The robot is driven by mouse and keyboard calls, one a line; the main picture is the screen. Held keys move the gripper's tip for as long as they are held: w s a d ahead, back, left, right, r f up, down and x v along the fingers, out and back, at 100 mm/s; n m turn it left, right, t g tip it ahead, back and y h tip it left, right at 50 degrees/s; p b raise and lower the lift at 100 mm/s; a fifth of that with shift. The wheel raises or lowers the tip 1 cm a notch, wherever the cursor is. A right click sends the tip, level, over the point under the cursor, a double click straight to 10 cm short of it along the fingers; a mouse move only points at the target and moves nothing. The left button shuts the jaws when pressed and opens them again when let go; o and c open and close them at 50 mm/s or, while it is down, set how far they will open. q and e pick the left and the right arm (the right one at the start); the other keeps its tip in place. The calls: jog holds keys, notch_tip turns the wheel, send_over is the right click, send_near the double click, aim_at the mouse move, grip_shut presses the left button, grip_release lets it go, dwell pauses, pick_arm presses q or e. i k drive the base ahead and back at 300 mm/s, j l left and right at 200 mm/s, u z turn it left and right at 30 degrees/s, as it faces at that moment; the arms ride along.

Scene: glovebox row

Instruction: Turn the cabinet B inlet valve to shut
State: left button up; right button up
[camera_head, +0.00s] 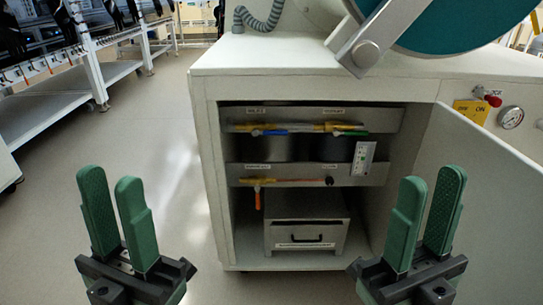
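An open white cabinet (207,150) stands in the middle; no letter B is legible on it. On its upper panel a yellow pipe (300,127) carries a valve with a blue handle (272,133) at left, under a small label that seems to read INLET. The blue handle lies roughly along the pipe. A green-handled valve (350,133) is at right. On the lower panel an orange handle (257,197) hangs down, across its pipe. My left gripper (111,178) and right gripper (431,178) are both open and empty, in front of the cabinet, apart from the valves.
The cabinet door (480,190) is swung open at right. A metal drawer box (305,222) sits on the cabinet floor. A white indicator box (363,158) is by the lower panel. A gauge (510,117) and red knob (493,98) are at upper right. Floor at left is clear.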

aim_at(256, 133)
jog(key=i+u, duration=0.15)
jog(key=u, duration=0.2)
jog(key=i+l+u, duration=0.1)
jog(key=u, duration=0.25)
jog(key=i+l+u, duration=0.1)
jog(key=u, duration=0.25)
jog(key=i, duration=0.05)
